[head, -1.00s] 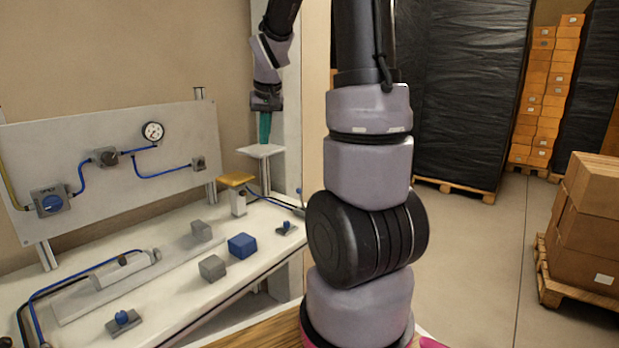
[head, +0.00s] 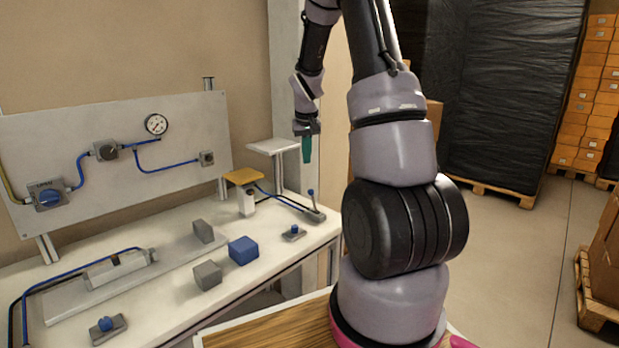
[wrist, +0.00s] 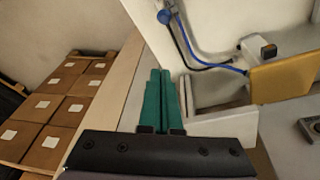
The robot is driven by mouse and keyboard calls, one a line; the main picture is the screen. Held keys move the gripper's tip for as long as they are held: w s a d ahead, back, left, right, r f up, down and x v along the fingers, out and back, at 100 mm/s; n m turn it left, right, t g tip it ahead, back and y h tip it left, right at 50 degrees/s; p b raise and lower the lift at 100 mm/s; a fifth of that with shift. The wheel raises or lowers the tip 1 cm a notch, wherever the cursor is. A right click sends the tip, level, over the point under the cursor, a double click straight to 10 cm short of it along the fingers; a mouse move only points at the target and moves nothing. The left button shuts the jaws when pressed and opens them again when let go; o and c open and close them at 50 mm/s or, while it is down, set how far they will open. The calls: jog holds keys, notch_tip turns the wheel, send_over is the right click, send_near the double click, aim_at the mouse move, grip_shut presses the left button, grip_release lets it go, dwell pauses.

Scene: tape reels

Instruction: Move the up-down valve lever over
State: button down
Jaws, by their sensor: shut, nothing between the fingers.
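A small blue-knobbed switch (head: 294,232), a blue block (head: 243,250) and grey blocks sit on the table. A gauge panel (head: 110,130) stands behind.

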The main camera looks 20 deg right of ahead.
aim_at(313, 200)
notch_tip(313, 200, down, 9)
jog(key=s, duration=0.1)
jog(key=shift+s, duration=0.3)
jog(key=shift+d, duration=0.1)
dwell(0.5)
